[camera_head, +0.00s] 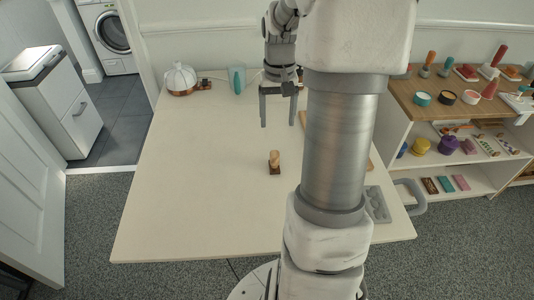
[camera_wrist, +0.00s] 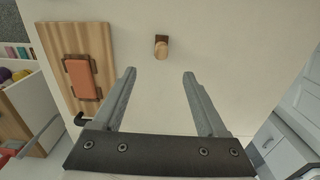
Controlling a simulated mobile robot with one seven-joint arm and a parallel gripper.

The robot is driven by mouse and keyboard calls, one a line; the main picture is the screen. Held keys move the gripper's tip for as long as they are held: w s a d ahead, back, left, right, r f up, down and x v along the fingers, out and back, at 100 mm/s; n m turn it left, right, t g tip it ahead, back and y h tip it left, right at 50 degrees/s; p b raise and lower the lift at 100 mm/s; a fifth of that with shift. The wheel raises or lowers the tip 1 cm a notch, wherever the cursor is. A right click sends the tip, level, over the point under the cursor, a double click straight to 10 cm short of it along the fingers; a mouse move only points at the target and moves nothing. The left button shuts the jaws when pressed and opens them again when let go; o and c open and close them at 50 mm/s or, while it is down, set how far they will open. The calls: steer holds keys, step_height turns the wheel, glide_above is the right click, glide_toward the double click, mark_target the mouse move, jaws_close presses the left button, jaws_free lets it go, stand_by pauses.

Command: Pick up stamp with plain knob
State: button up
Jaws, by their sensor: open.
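The stamp (camera_head: 274,162) stands on the white table, with a plain light-wood knob on a dark brown base. It also shows in the wrist view (camera_wrist: 161,47), near the top centre, ahead of the fingertips. My gripper (camera_head: 278,124) hangs over the table, behind the stamp in the head view. In the wrist view its two fingers (camera_wrist: 160,73) are wide apart with nothing between them. The stamp is clear of both fingers.
A wooden board (camera_wrist: 62,42) with an orange block (camera_wrist: 81,77) lies to one side, mostly hidden by my arm in the head view. The table (camera_head: 190,200) around the stamp is bare.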

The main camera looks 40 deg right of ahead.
mark_target(275, 161)
steer(key=f+b, duration=0.1)
steer(key=f, duration=0.4)
steer(key=f+b, duration=0.2)
steer(key=f, duration=0.4)
steer(key=f+b, duration=0.1)
steer(key=f, duration=0.5)
steer(key=shift+w+f, duration=0.25)
steer(key=shift+w, duration=0.1)
jaws_close()
